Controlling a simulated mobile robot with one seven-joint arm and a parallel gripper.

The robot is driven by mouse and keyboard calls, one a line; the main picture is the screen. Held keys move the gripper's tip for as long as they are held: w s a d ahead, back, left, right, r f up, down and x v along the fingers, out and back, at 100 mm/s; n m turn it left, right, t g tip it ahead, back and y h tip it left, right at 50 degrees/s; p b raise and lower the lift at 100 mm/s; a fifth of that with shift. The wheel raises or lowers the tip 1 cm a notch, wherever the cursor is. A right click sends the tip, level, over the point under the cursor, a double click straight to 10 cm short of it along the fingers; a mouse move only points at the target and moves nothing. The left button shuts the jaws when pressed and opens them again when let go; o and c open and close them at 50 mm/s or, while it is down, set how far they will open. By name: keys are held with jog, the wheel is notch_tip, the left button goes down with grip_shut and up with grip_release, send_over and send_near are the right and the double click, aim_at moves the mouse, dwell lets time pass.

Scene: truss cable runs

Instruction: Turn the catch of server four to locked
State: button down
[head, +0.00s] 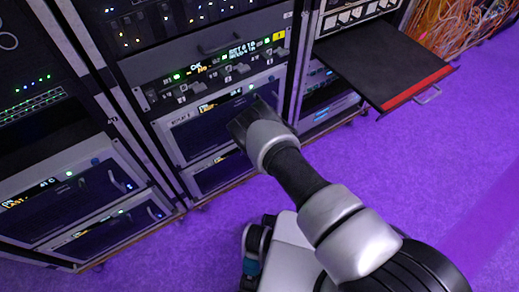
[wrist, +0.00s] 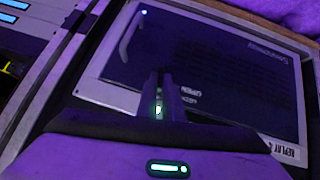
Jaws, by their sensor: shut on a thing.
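The server (head: 192,138) is a dark-faced unit with a pale frame in the middle rack; its label seems to read REPLAY 4. Its face fills much of the wrist view (wrist: 235,75), with the label at lower right and blurred upside-down lettering, apparently OPEN, beside my fingers. My gripper (head: 238,128) is against this face in the head view. In the wrist view my gripper (wrist: 159,88) has its fingers close together, shut on the catch. The catch is hidden between the fingers, so its angle cannot be told.
A black shelf with a red edge (head: 385,66) sticks out at right, with loose orange cables (head: 455,25) behind it. More rack units (head: 75,200) stand at left. A curved handle (wrist: 126,38) is on the server face. The purple floor (head: 440,140) is clear at right.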

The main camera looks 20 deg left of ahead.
jog(key=shift+w+d+m+g+y, duration=0.1)
jog(key=shift+w+m+g+y, duration=0.1)
jog(key=shift+m+g+y, duration=0.35)
dwell(0.4)
jog(key=c, duration=1.9)
grip_release()
jog(key=p+v, duration=0.5)
jog(key=v, duration=1.2)
jog(key=shift+d+r, duration=0.2)
jog(key=shift+d, duration=0.1)
jog(key=shift+w, duration=0.1)
